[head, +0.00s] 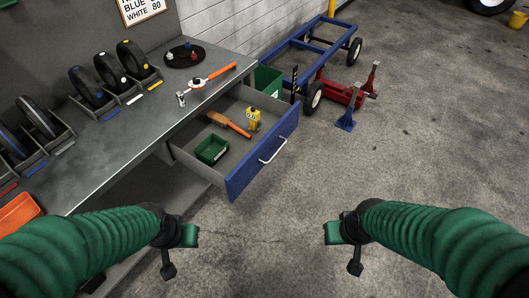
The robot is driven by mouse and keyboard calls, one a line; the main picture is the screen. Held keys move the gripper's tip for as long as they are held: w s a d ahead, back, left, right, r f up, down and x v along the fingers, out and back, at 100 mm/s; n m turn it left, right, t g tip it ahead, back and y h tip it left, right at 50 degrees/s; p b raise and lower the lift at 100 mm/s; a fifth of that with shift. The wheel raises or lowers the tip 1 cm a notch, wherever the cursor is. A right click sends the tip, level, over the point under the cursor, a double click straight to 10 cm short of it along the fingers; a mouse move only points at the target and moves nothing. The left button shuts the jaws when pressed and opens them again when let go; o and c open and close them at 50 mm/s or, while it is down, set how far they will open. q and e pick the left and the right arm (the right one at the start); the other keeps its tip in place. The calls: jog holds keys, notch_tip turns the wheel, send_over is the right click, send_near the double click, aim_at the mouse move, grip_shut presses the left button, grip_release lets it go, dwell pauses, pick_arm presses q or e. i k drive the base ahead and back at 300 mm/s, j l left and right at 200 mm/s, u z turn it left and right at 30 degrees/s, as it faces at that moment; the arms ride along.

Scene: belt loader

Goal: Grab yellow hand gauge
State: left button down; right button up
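The yellow hand gauge (253,119) stands inside the open drawer, near its far right corner. The drawer (262,155) is pulled out from under the grey bench and has a blue front with a pale handle. An orange-brown brush (229,123) and a small green bin (212,149) share the drawer with the gauge. My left gripper (180,250) is in front of the bench, below and left of the drawer, apart from everything. My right gripper (342,250) is over the open floor to the right. Both look empty, with fingers apart.
The bench top (150,135) holds wheels in racks, a dark round tray (184,55) and an orange-handled wrench (210,76). A blue cart frame (310,45), a red jack (340,92) and a blue stand (347,120) are beyond the drawer.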

aim_at(255, 117)
jog(key=u, duration=0.35)
jog(key=i+l+u, duration=0.2)
jog(key=u, duration=0.3)
jog(key=i+l+u, duration=0.25)
jog(key=u, duration=0.25)
jog(key=i+l+u, duration=0.1)
jog(key=l+u, duration=0.4)
jog(key=i+l, duration=0.1)
jog(key=l, duration=0.35)
jog(key=i+l+u, duration=0.1)
jog(key=l, duration=0.4)
jog(key=i+l+u, duration=0.1)
jog(key=l, duration=0.35)
